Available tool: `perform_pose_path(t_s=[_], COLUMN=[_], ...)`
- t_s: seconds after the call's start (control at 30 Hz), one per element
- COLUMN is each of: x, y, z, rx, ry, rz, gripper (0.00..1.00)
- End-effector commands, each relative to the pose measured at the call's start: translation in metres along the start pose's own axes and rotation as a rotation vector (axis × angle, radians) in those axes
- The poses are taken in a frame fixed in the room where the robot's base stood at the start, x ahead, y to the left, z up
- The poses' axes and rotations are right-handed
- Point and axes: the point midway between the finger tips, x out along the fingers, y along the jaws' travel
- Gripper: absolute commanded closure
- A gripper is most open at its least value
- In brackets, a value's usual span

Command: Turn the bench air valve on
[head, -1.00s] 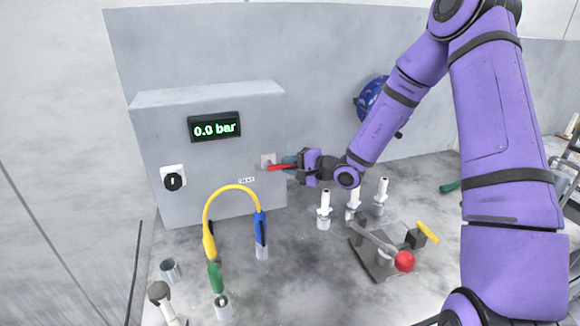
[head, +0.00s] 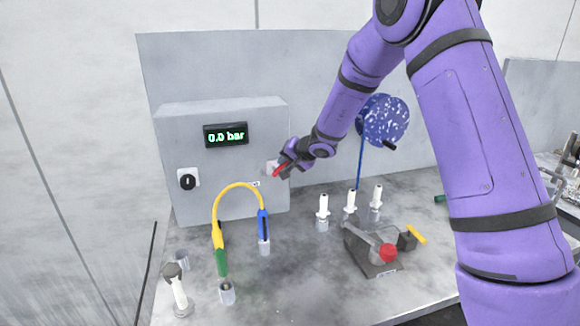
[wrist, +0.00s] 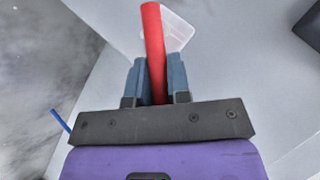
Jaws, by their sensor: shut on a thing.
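The air valve's red lever (head: 279,172) is at the right side of the grey box front, below and right of the pressure display. It slants down to the left in the head view. My gripper (head: 285,168) is shut on this lever. In the wrist view the red lever (wrist: 153,35) runs between the two blue-grey fingers of my gripper (wrist: 154,82), with its end beyond the fingertips. A pale valve plate (wrist: 180,32) shows behind the lever.
A black knob (head: 188,181) is on the box's left side. White nozzles (head: 323,206) and a fixture with a red ball (head: 388,252) stand right. A blue speckled disc (head: 383,120) is on the back panel.

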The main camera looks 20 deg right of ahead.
Motion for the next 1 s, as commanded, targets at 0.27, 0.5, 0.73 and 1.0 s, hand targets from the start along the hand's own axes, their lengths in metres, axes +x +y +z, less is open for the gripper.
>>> perform_pose_path(t_s=[0.27, 0.5, 0.73, 1.0], x=[0.0, 0.001, 0.001, 0.002], y=[-0.015, -0.022, -0.026, -0.029], z=[0.004, 0.007, 0.009, 0.009], rx=[-0.159, -0.282, -0.357, -0.411], ry=[0.043, 0.077, 0.1, 0.118], rz=[0.15, 0.275, 0.352, 0.41], gripper=[1.0, 1.0, 1.0, 1.0])
